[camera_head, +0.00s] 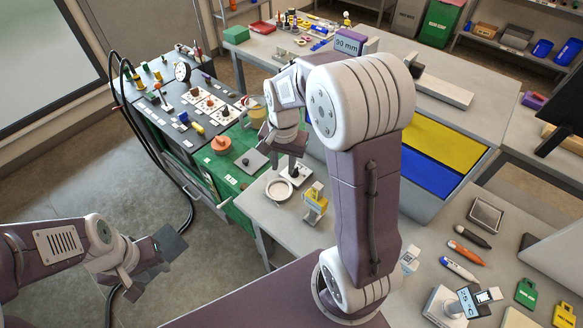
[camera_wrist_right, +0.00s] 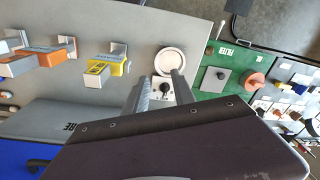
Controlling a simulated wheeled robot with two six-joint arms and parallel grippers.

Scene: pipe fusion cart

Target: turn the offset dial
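A small dark knob on a pale square plate (camera_head: 295,173) stands on the grey bench beside a round white dish; I take it as the offset dial, but no label on it is readable.
The white dish (camera_head: 279,190) and a yellow-topped block (camera_head: 315,203) stand close to the knob. A green panel with a grey plate (camera_head: 252,161) and an orange round knob (camera_head: 220,144) lies to the left. A black cable (camera_head: 130,110) hangs at the cart's left.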

